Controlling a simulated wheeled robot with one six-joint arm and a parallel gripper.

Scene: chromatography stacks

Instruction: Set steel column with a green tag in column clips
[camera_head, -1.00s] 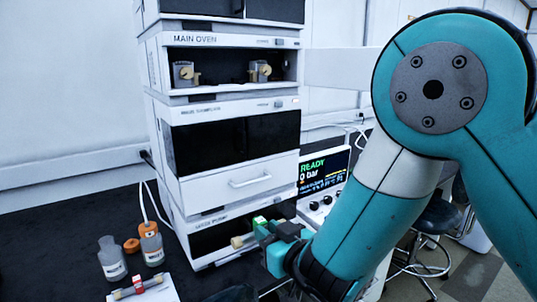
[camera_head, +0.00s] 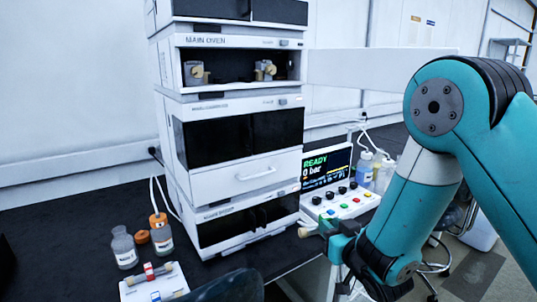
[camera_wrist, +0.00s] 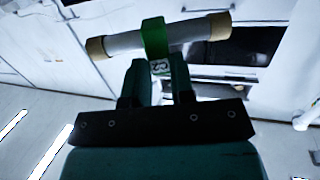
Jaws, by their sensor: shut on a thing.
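The steel column with a green tag (camera_wrist: 120,44) has tan end fittings and a green band round its middle. My gripper (camera_wrist: 160,72) is shut on it at the tag, and the column lies across the fingertips, slightly tilted in the wrist view. In the head view my gripper (camera_head: 335,240) is low, right of the instrument stack, and only one tan column end (camera_head: 305,232) shows clearly. The column clips, a left one (camera_head: 193,73) and a right one (camera_head: 265,70), stand empty inside the open main oven (camera_head: 230,42), above and left of my gripper.
A white tray (camera_head: 128,291) with a red-tagged column (camera_head: 150,273) and another partly visible column lies at the front left. Bottles (camera_head: 123,247) stand behind it. A control panel (camera_head: 340,203) with a screen stands right of the stack, behind my gripper. The oven front is open.

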